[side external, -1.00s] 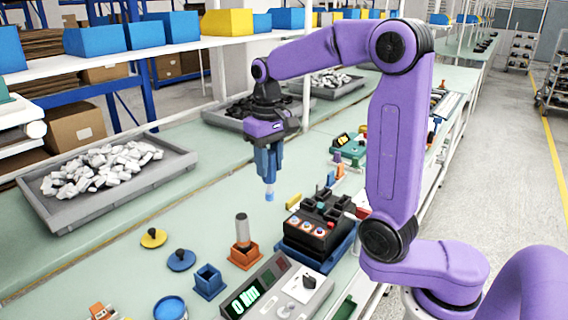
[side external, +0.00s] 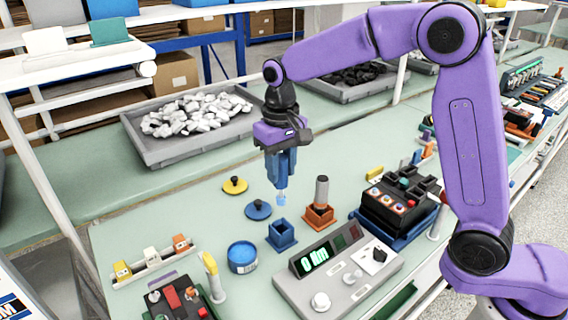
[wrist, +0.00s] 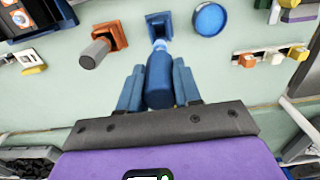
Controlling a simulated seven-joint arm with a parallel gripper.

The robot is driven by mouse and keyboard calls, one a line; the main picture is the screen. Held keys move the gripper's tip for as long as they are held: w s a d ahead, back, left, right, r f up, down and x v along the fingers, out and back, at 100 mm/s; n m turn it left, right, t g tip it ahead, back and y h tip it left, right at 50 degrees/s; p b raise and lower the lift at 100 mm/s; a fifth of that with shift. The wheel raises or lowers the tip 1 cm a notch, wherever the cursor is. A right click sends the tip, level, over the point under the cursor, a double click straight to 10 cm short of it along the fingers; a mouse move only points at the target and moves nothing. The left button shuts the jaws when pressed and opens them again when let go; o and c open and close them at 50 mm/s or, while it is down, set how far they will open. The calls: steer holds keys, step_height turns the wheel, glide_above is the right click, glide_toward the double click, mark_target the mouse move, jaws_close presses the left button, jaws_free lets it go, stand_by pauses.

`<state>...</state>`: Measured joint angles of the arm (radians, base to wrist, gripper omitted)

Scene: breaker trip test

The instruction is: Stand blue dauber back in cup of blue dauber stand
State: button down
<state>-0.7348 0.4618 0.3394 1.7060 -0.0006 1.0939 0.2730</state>
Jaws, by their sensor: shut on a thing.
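My gripper (side external: 281,172) is shut on the blue dauber, which points down with its light blue tip (side external: 281,199) lowest. In the wrist view the blue dauber (wrist: 160,80) lies between the two blue fingers. The blue dauber stand (side external: 282,235) is a square blue cup on a base, standing on the bench. The dauber tip is above the stand, apart from it in the side view. In the wrist view the stand (wrist: 159,24) shows just beyond the tip, partly covered by it.
An orange stand (side external: 319,214) holding a grey-topped dauber is right of the blue stand. A blue round tin (side external: 242,257) is at its left front. A blue knobbed disc (side external: 258,209) and a yellow one (side external: 235,185) lie behind. A grey meter (side external: 335,275) is in front.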

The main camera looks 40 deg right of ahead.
mark_target(281, 156)
steer(key=shift+f, duration=2.95)
steer(key=shift+f, duration=3)
steer(key=c, duration=0.7)
jaws_free()
step_height(281, 156, up, 16)
steer(key=shift+r, duration=0.7)
steer(key=shift+s, duration=0.15)
